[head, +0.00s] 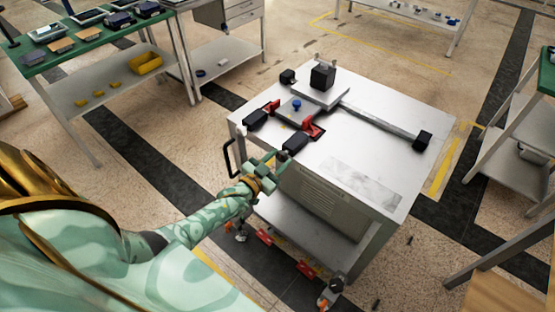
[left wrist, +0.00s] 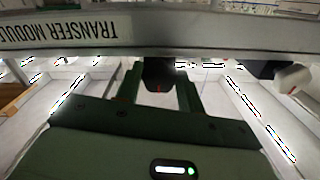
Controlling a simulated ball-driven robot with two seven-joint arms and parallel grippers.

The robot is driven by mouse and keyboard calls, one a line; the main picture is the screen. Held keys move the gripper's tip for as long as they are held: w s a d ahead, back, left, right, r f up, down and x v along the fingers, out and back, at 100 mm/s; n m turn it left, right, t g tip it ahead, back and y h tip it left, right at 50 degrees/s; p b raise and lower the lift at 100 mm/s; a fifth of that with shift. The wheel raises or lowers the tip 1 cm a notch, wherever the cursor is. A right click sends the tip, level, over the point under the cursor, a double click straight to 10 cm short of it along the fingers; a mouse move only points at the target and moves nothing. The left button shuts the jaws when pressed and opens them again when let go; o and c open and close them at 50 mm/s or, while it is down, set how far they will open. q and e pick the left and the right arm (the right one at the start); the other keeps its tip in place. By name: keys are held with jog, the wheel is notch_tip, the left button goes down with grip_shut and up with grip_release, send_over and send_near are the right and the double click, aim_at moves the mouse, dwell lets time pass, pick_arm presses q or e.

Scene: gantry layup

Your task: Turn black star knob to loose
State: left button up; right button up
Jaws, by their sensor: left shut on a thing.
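The black star knob (left wrist: 158,74) shows in the left wrist view below the edge of the metal cart top, between the two green fingers of my left gripper (left wrist: 160,92). The fingers are shut on it from both sides. In the head view my left gripper (head: 274,165) is at the near left side of the cart (head: 350,185), just below the top's edge. The knob itself is mostly hidden there by the gripper. The knob's turn angle cannot be told. My right gripper is not in view.
On the cart top are red toggle clamps (head: 314,127) with black grips, a blue knob (head: 296,104), a black block (head: 322,77) and a long bar (head: 380,123). A green-topped bench (head: 95,48) stands at the back left.

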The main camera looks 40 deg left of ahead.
pick_arm(q)
jog(key=shift+s+f, duration=0.1)
jog(key=shift+f, duration=0.05)
dwell(0.4)
jog(key=o, duration=1)
jog(key=shift+c, duration=0.2)
jog(key=shift+s, duration=0.45)
jog(key=s+a+p, duration=0.1)
jog(key=s+p, duration=0.2)
jog(key=s, duration=1.2)
jog(key=shift+s+a, duration=0.15)
